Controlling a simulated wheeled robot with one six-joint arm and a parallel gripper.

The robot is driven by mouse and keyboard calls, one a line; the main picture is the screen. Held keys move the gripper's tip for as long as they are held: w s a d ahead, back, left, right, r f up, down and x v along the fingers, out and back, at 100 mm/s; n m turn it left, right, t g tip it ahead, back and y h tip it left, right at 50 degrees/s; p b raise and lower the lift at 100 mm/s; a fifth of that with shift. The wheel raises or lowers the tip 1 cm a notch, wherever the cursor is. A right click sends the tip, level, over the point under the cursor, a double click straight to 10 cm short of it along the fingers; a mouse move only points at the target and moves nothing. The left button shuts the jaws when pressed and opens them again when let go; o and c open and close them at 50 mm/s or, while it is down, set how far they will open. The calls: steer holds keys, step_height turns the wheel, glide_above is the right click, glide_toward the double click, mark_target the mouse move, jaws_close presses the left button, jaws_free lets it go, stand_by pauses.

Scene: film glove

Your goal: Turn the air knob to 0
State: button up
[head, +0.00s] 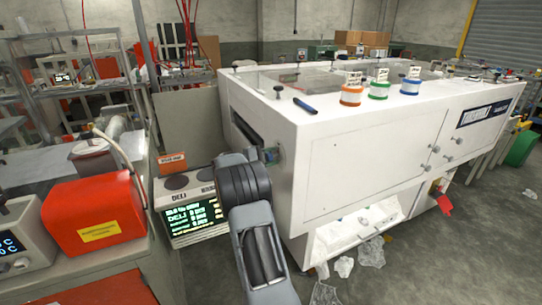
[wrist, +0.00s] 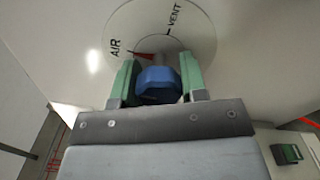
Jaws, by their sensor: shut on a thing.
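The air knob (wrist: 158,84) is blue and sits at the centre of a round pale dial plate (wrist: 188,28) in the wrist view. The plate carries the words AIR and VENT, and a red mark shows just behind the knob, on the AIR side. No 0 is readable. My gripper (wrist: 159,80) is shut on the knob, with one green finger on each side of it. In the head view my gripper (head: 268,154) is at the left end of the white machine (head: 365,165); the knob is mostly hidden there.
A DELI unit with a lit screen (head: 192,218) stands just left of my arm. A red box (head: 95,213) sits on the bench further left. Crumpled plastic (head: 345,266) lies below.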

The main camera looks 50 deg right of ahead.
stand_by(0.4)
steer(key=o, duration=0.9)
steer(key=b+v, duration=0.1)
steer(key=v, duration=1.3)
steer(key=shift+f, duration=0.1)
